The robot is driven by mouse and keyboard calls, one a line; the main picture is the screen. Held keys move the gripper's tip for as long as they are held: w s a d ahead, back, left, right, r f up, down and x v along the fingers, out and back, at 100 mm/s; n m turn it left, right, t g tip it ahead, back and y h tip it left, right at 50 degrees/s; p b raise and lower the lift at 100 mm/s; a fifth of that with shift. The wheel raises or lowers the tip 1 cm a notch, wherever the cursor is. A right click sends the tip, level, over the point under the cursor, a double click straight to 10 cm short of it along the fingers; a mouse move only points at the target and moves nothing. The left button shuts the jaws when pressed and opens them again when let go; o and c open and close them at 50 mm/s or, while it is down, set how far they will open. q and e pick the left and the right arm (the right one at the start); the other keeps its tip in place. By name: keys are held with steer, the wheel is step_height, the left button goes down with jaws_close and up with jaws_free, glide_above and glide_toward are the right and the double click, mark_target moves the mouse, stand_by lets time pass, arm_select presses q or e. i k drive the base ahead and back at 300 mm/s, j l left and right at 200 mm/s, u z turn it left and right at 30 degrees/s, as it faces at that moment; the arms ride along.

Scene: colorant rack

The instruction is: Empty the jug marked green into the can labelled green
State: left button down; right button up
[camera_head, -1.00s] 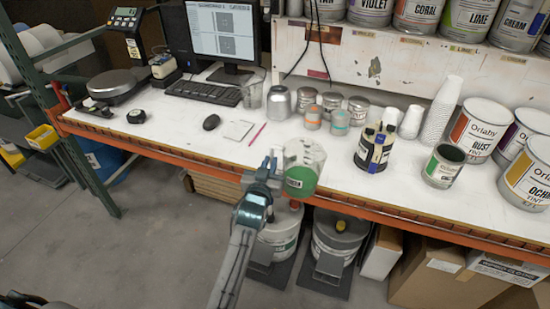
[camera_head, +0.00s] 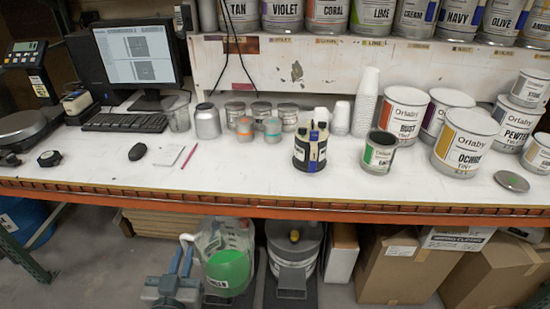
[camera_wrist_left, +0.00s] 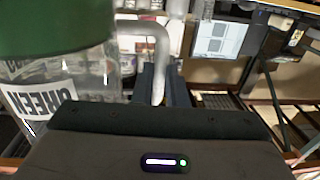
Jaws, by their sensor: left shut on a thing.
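The clear jug with a green area (camera_head: 228,268) is off the floor in front of the bench, roughly upright, at the lower middle of the head view. In the left wrist view the jug (camera_wrist_left: 88,85) fills the left side, with GREEN on its white label. My left gripper (camera_head: 187,262) is shut on the jug's handle (camera_wrist_left: 150,38), left of the body. The small open can with a green stripe on its label (camera_head: 379,153) stands upright on the bench, right of centre, with a dark inside. It is apart from the jug. My right gripper is not in view.
Stacked cups (camera_head: 364,105) and large tint cans (camera_head: 462,143) stand behind and right. The bench's orange front edge (camera_head: 300,212) lies between jug and can. The bench front is mostly clear.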

mark_target(380, 147)
steer(key=i+j, duration=0.15)
steer(key=j, duration=0.25)
steer(key=i+j, duration=0.15)
steer(key=j, duration=0.2)
steer(key=i+j+z, duration=0.1)
steer(key=j, duration=0.3)
steer(key=j+z, duration=0.1)
steer(key=z, duration=1.25)
steer(key=i+j, duration=0.05)
